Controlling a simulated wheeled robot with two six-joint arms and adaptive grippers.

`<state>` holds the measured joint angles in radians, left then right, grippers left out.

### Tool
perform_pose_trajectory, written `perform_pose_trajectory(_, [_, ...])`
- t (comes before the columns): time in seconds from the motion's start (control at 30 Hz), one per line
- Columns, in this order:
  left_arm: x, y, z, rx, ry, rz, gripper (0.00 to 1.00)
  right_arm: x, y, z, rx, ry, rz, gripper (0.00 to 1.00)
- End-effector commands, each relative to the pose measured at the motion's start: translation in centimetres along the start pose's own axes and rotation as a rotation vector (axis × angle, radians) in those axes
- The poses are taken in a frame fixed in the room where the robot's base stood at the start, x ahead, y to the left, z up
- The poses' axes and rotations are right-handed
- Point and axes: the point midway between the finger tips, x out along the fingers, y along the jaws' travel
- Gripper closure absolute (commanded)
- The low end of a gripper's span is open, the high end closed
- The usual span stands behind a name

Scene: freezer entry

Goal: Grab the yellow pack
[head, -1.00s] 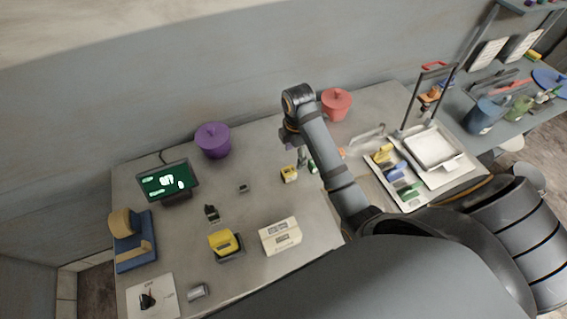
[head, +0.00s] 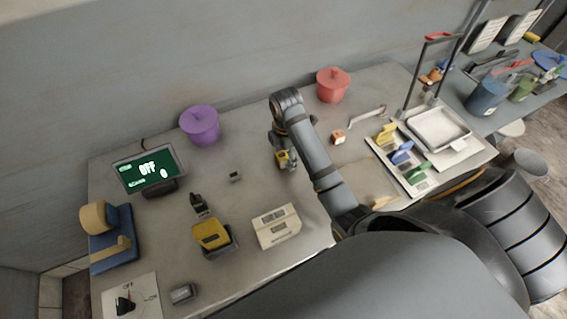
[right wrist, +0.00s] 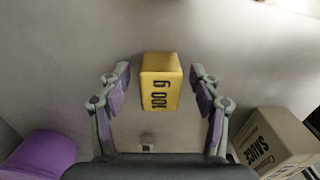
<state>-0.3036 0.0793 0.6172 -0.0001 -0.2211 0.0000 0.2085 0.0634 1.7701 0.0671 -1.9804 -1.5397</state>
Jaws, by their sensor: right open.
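The yellow pack (right wrist: 160,82), a small block marked "100 g", lies on the grey bench between the spread fingers of my right gripper (right wrist: 160,75) in the right wrist view. Gaps show on both sides of it, so the gripper is open and holds nothing. In the head view the yellow pack (head: 281,158) is partly hidden by my right gripper (head: 287,157), which points down at it. My left gripper is not in view.
A purple pot (head: 200,127) and a red pot (head: 333,86) stand at the back. A sauce carton (head: 276,226) and a yellow-topped device (head: 211,234) stand in front. A tray of coloured items (head: 383,158) is at right.

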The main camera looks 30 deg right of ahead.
Motion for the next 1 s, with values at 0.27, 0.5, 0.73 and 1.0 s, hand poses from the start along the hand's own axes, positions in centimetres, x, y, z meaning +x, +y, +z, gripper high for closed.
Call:
perform_pose_trajectory(0.27, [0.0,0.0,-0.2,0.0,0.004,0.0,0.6,0.1,0.1,0.0,0.0,0.0,0.002,0.44])
perform_pose_trajectory(0.5, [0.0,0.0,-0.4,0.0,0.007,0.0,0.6,0.1,0.0,0.0,0.0,0.0,0.002,0.77])
perform_pose_trajectory(0.73, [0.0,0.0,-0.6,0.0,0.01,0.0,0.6,0.1,0.1,0.0,0.0,0.0,0.002,0.96])
perform_pose_trajectory(1.0, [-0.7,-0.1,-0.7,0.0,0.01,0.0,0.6,-0.9,0.1,0.0,0.0,0.0,0.003,0.97])
